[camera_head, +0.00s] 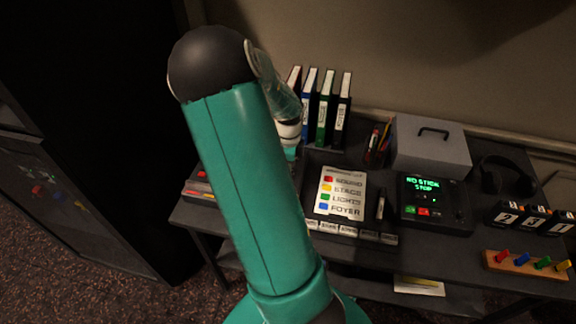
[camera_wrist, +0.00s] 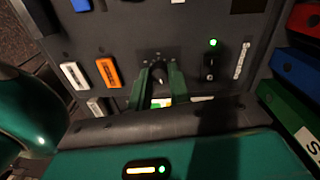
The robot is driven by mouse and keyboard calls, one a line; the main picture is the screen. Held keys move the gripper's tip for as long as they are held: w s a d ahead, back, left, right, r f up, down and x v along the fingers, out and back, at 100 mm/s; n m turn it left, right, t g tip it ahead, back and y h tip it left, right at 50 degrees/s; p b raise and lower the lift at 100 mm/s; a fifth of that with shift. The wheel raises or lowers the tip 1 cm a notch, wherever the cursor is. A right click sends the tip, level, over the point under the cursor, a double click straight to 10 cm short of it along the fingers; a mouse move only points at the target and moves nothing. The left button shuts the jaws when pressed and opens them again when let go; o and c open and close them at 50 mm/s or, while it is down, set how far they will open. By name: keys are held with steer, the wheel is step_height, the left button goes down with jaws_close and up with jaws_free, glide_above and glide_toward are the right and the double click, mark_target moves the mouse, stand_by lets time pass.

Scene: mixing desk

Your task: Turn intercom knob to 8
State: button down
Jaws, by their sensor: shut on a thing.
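The intercom knob (camera_wrist: 157,69) is a small dark knob with a light pointer mark, on a dark panel (camera_wrist: 125,35) in the wrist view. Faint scale marks lie around it, too small to read, so I cannot tell its setting. My gripper (camera_wrist: 160,78) has its two green fingers on either side of the knob and is shut on it. In the head view my teal arm hides the panel and my gripper.
Orange (camera_wrist: 108,72) and white (camera_wrist: 74,75) switches sit left of the knob. A small toggle (camera_wrist: 208,65) under a green light is to its right. Binders stand at the right edge. The desk holds a label board (camera_head: 341,193), grey box (camera_head: 430,148) and headphones (camera_head: 497,174).

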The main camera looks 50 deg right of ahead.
steer(key=shift+m, duration=0.9)
steer(key=c, duration=1.3)
jaws_free()
steer(key=shift+r, duration=0.1)
step_height(320, 180, up, 14)
steer(key=shift+d+f, duration=0.2)
steer(key=shift+d, duration=0.15)
steer(key=shift+w+a, duration=0.15)
